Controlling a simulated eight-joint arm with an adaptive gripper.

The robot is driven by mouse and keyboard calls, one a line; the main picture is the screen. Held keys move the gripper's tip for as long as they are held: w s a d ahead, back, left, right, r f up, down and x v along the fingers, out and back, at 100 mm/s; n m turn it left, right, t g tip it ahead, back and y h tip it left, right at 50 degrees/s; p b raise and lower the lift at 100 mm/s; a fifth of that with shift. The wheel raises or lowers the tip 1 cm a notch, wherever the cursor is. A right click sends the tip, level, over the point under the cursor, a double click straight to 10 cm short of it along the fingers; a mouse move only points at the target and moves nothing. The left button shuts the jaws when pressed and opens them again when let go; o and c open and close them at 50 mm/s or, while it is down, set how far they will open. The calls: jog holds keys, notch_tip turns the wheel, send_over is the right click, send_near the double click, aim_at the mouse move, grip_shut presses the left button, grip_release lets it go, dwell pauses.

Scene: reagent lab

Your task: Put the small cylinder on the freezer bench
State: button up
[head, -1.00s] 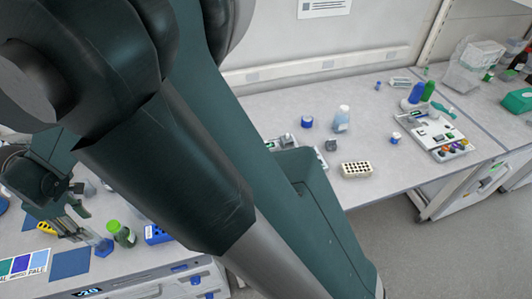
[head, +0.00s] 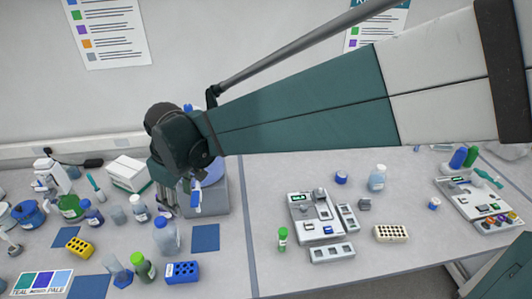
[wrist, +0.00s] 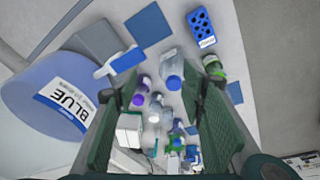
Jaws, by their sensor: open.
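My gripper (head: 167,203) is over the left-centre of the bench in the head view. Its two dark green fingers stand apart in the wrist view (wrist: 165,115), with nothing held between them. I cannot tell which object is the small cylinder. Small round candidates in the head view are a green-capped vial (head: 283,240), a short blue cylinder (head: 341,178) and a small blue-capped piece (head: 434,204). They are all right of my gripper and apart from it. No surface is marked as the freezer bench, so I cannot tell which one it is.
A large blue drum labelled BLUE (wrist: 55,100) is beside my gripper. Bottles (head: 167,235), a blue rack (head: 183,272) and a yellow rack (head: 80,247) crowd the left bench. A balance-like device (head: 312,215) and white rack (head: 391,233) stand right.

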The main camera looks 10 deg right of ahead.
jog(key=s+d+r+m+t, duration=0.1)
jog(key=s+d+r+m, duration=0.15)
jog(key=d, duration=0.75)
jog(key=s+d+r+m+t, duration=0.1)
jog(key=s+d+r+m, duration=0.15)
jog(key=d, duration=0.65)
jog(key=s+d+r+m+t, duration=0.1)
jog(key=s+d+m, duration=0.2)
jog(key=d, duration=0.7)
jog(key=s+d+f+m+t+h, duration=0.1)
jog(key=s+d+m+t, duration=0.1)
jog(key=s+d, duration=0.4)
jog(key=d+m, duration=0.1)
jog(key=d, duration=0.2)
jog(key=shift+s+d+f+m, duration=0.3)
jog(key=shift+s+d+m, duration=0.1)
